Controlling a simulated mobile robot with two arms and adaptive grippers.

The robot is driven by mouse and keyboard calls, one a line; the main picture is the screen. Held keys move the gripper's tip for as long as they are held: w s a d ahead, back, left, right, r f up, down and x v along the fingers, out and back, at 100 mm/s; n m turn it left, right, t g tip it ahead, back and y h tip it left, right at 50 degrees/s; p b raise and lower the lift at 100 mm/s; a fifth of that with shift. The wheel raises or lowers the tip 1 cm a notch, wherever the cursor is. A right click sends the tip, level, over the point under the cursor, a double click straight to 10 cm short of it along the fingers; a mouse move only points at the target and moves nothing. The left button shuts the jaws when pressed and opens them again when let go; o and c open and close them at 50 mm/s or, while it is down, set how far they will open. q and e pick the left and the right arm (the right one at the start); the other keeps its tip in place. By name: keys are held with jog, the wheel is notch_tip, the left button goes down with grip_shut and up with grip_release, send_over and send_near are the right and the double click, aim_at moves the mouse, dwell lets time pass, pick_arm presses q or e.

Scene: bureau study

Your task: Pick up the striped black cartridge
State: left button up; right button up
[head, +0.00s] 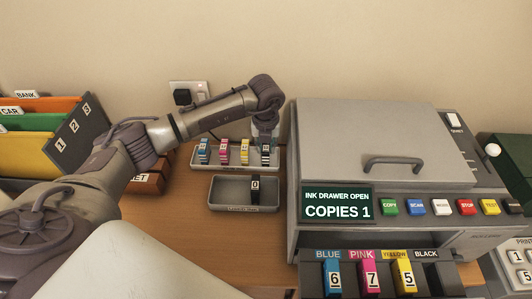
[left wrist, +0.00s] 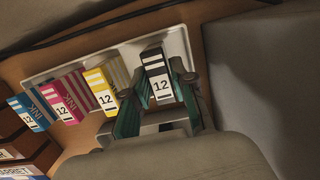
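The striped black cartridge (left wrist: 157,75), with white stripes and a label reading 12, stands at the right end of a row in a pale rack (head: 221,162). In the head view the black cartridge (head: 266,158) shows just below my left gripper (head: 265,137). In the left wrist view my left gripper (left wrist: 158,98) has its green-padded fingers apart, one on each side of the cartridge. They look open around it, with no clear grip. Blue (left wrist: 30,111), pink (left wrist: 66,97) and yellow (left wrist: 103,90) cartridges stand to its left. My right gripper is not in view.
A grey tray (head: 224,196) in front of the rack holds a black cartridge (head: 256,184) marked 0. The copier (head: 375,125) stands close on the right, its ink drawer (head: 434,275) open. Folders (head: 70,140) stand at left.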

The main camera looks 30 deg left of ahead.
pick_arm(q)
grip_shut()
jog(key=shift+r, duration=0.15)
